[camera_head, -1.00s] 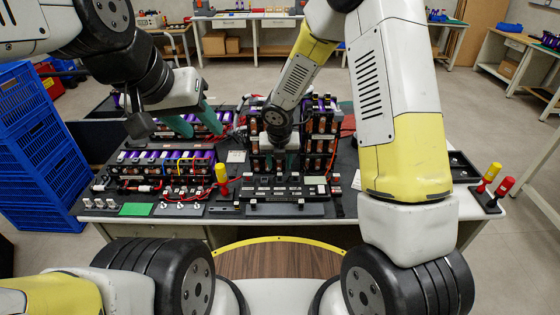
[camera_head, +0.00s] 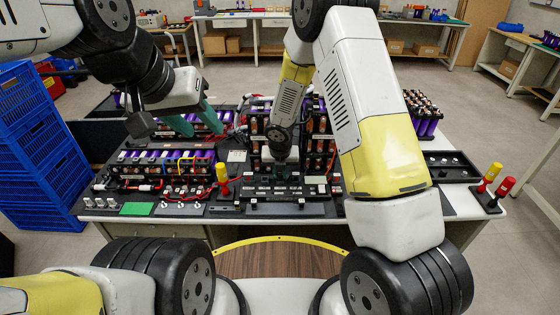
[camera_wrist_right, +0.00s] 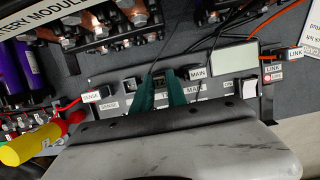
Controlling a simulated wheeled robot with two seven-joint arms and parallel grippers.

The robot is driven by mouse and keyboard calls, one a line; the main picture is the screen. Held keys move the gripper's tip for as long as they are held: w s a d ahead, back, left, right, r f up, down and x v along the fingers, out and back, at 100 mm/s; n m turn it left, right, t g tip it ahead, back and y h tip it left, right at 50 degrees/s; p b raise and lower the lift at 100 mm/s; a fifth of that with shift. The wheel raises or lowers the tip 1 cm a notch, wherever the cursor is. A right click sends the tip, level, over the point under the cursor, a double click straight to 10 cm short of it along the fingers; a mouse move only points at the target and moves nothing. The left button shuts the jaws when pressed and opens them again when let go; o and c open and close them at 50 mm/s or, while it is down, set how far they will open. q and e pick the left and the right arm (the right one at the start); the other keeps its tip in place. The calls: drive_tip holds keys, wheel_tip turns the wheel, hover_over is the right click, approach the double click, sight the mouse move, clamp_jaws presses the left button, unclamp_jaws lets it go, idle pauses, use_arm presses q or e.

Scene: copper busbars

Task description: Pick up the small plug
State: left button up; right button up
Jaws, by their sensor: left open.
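The right wrist view shows a black panel (camera_wrist_right: 215,88) with labelled spots reading SENSE, MAIN and LINK. The two green fingers of my right gripper (camera_wrist_right: 161,88) reach down to this panel between SENSE and MAIN, with a narrow gap between them. A small dark piece shows in that gap; I cannot tell if it is the small plug or if the fingers touch it. Thin black leads run up from near the fingertips. In the head view, my right gripper (camera_head: 283,165) is low over the panel. My left gripper (camera_head: 193,122) is open and empty above the left battery module.
A battery module with purple cells (camera_head: 165,158) stands at the left of the table. Yellow (camera_head: 490,173) and red (camera_head: 504,187) handled tools stand at the right edge. A black tray (camera_head: 452,166) lies beside them. Blue crates (camera_head: 35,150) stand left of the table.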

sight(280, 174)
clamp_jaws()
drive_tip(key=shift+r, duration=0.1)
drive_tip(key=shift+r, duration=0.85)
wheel_tip(280, 174, up, 2)
drive_tip(key=s+a+r, duration=0.1)
drive_tip(key=s, duration=1.5)
drive_tip(key=shift+r, duration=0.1)
drive_tip(key=shift+r, duration=0.2)
drive_tip(key=shift+r, duration=1.25)
drive_tip(key=shift+w, duration=0.1)
